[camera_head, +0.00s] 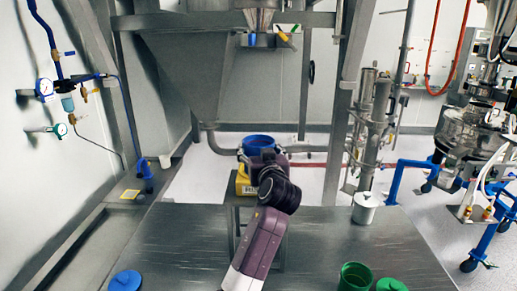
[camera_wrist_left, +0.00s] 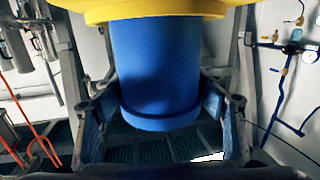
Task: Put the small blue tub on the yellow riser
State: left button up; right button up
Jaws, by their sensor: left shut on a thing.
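The small blue tub (camera_head: 258,142) is beyond the far edge of the table, under the sifter outlet. My left gripper (camera_head: 262,154) is shut on it, mostly hidden behind my wrist in the head view. The left wrist view shows the tub (camera_wrist_left: 158,70) between the two fingers of my left gripper (camera_wrist_left: 160,104). The yellow riser (camera_head: 243,182) is just below the tub, partly hidden by my arm. In the upside-down wrist view, the yellow riser (camera_wrist_left: 150,8) meets the tub's lower end; I cannot tell if they touch. My right gripper is out of view.
A metal table (camera_head: 165,240) fills the foreground, its middle mostly clear. On it are a blue lid (camera_head: 125,281), a green tub (camera_head: 355,277), a green lid (camera_head: 391,285) and a lidded metal canister (camera_head: 365,207). The sifter outlet (camera_head: 259,22) hangs above the blue tub.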

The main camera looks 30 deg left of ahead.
pick_arm(q)
jog(key=o, duration=1.2)
jog(key=shift+r, duration=0.15)
jog(key=b+v, duration=0.4)
jog(key=v, duration=0.8)
